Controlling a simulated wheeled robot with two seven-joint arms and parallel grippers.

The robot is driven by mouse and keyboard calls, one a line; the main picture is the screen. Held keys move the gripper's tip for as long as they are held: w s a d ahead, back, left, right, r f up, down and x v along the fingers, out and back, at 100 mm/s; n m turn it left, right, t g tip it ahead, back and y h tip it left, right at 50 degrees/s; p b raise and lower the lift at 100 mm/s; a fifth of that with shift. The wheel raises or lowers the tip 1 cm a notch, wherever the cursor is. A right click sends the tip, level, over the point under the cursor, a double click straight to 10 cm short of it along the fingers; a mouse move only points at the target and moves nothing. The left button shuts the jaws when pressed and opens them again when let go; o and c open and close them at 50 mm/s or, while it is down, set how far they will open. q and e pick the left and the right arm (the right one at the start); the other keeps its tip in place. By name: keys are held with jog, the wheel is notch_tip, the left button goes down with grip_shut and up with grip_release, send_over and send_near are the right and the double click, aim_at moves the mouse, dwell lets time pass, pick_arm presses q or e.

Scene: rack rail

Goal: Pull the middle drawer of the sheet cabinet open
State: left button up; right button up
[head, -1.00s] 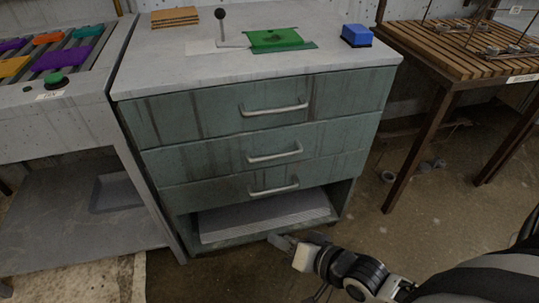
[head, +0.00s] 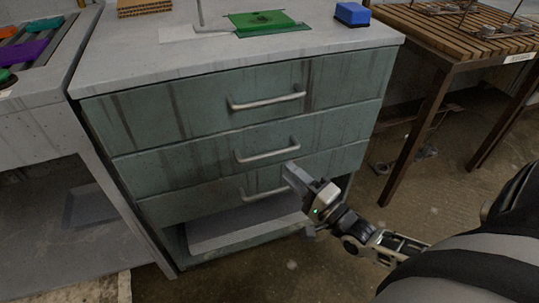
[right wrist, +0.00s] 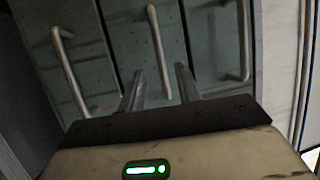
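The sheet cabinet (head: 150,120) has green-grey drawer fronts stacked one above another, all looking shut. The middle drawer (head: 200,163) carries a pale bar handle (head: 267,154). My right gripper (head: 292,174) is in front of the cabinet, just right of and below that handle in the head view, partly covering the lower drawer's handle (head: 255,194). In the right wrist view its two fingers (right wrist: 160,88) are apart with nothing gripped. The middle handle (right wrist: 156,38) shows beyond the gap between them; I cannot tell the remaining distance. My left gripper is not in view.
The top drawer has its own handle (head: 268,102). An open shelf (head: 245,222) lies under the drawers. A green sheet piece (head: 262,22) and a blue block (head: 352,14) sit on top. A slatted wooden table (head: 455,40) stands right; a grey bench (head: 35,125) stands left.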

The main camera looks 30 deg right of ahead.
aim_at(271, 156)
jog(key=b+x, duration=0.1)
jog(key=x, duration=0.7)
jog(key=shift+w, duration=0.15)
grip_shut()
